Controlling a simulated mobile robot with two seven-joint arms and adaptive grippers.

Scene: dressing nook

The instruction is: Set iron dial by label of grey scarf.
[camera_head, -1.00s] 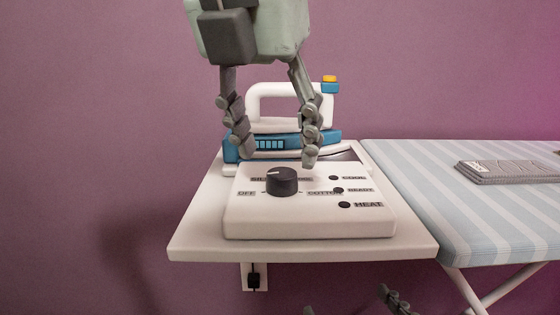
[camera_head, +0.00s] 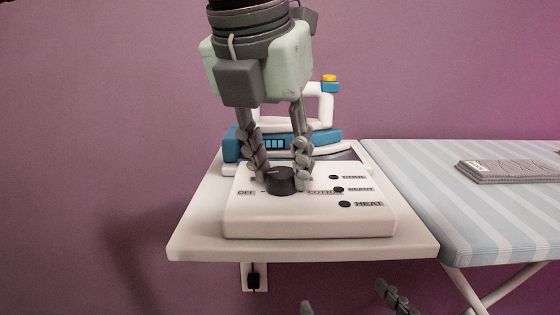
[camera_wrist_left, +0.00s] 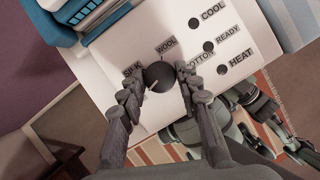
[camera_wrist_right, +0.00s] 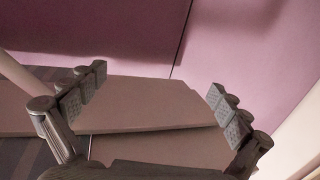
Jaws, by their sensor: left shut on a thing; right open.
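The black dial (camera_head: 281,180) sits on the white control panel (camera_head: 300,225) of the iron station. My left gripper (camera_head: 279,178) comes down from above and is shut on the dial, one finger on each side; the dial also shows between its fingers in the left wrist view (camera_wrist_left: 158,77). Labels SILK, WOOL and COTTON surround the dial in that view, and OFF shows in the head view. The blue and white iron (camera_head: 290,143) stands behind the panel. The grey scarf (camera_head: 508,171) lies folded on the ironing board with a small pale label (camera_head: 478,166), unreadable here. My right gripper (camera_head: 345,305) is open and empty.
The striped ironing board (camera_head: 425,195) adjoins the white shelf (camera_head: 195,235) on the right. Three black buttons beside COOL, READY and HEAT (camera_head: 345,204) lie right of the dial. A switch (camera_head: 254,280) hangs below the shelf. The left wall side is clear.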

